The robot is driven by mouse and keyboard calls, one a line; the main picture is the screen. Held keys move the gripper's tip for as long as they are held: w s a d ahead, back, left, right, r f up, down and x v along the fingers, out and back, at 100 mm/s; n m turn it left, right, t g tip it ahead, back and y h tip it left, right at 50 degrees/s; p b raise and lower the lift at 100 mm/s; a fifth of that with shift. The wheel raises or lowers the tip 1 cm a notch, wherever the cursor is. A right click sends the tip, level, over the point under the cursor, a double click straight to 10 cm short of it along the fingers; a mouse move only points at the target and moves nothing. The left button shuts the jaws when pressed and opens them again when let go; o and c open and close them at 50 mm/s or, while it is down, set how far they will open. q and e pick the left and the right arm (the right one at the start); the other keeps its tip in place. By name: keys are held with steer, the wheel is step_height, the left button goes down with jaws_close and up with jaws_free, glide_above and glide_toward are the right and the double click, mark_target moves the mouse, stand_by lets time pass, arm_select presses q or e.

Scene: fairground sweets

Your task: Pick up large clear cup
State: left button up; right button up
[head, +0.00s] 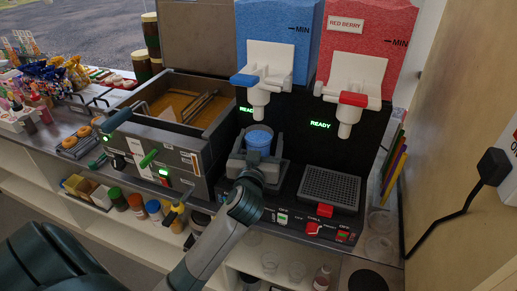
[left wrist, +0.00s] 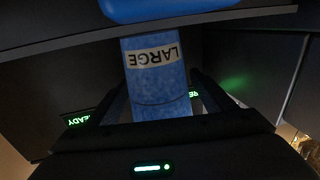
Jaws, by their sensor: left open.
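The large clear cup (head: 259,140) stands upright under the blue slush dispenser's nozzle, filled with blue slush. In the left wrist view the cup (left wrist: 157,85) shows a white LARGE label, upside down in the picture. My left gripper (head: 257,163) is at the cup, with its fingers open on either side of it. In the left wrist view the gripper (left wrist: 162,98) has a finger to each side of the cup; whether either touches it I cannot tell. The cup's lower part is hidden by the gripper in the head view. My right gripper is not in view.
The blue dispenser (head: 265,60) hangs close above the cup. A red dispenser (head: 357,72) and an empty drip grate (head: 330,187) are to the right. A fryer (head: 160,150) stands close on the left. Several clear cups (head: 297,270) sit on the shelf below.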

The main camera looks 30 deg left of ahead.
arm_select(q)
steer(key=shift+w, duration=0.1)
stand_by(0.3)
steer(key=c, duration=1.4)
steer(key=shift+c, duration=0.5)
steer(key=shift+r, duration=0.1)
